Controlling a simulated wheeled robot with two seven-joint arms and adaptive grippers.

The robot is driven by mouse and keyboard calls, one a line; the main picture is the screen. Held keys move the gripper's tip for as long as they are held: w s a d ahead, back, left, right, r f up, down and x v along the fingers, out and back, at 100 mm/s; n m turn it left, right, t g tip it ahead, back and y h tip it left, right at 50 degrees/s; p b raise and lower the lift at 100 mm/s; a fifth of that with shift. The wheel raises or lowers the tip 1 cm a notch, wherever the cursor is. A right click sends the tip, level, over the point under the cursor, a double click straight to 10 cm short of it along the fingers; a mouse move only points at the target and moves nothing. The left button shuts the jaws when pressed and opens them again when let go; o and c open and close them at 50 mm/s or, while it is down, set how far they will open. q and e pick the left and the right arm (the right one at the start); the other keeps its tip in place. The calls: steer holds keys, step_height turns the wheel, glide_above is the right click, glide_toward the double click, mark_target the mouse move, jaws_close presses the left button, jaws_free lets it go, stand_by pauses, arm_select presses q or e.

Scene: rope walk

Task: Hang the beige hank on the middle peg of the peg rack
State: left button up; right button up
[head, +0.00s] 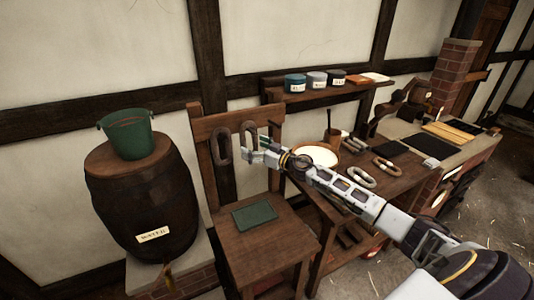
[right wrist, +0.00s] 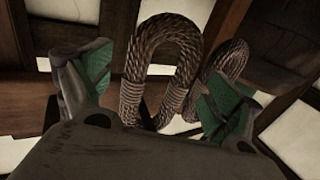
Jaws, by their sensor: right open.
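The peg rack (head: 205,125) is a wooden board at the top of a chair-like wooden frame against the wall. A dark brown hank (head: 222,148) hangs at its left. A paler, beige-looking hank (head: 250,130) hangs upright to its right, around the middle of the board. My right gripper (head: 254,155) is at this paler hank. In the right wrist view its fingers are open, one on each side of the looped hank (right wrist: 160,62), with gaps visible. The other hank (right wrist: 228,65) shows behind the right finger. The pegs are hidden. My left gripper is out of view.
A green bucket (head: 128,136) stands on a barrel (head: 140,205) at left. A green pad (head: 254,215) lies on the seat below the rack. The bench at right holds a pale hank (head: 361,178), a tan hank (head: 386,164) and a bowl (head: 314,156). A shelf with tins (head: 295,83) is behind.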

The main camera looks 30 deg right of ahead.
steer(key=shift+s+d, duration=0.1)
steer(key=shift+s, duration=0.05)
steer(key=v, duration=1.1)
steer(key=shift+s, duration=0.25)
stand_by(0.9)
steer(key=shift+d, duration=0.1)
stand_by(0.4)
steer(key=shift+f, duration=0.1)
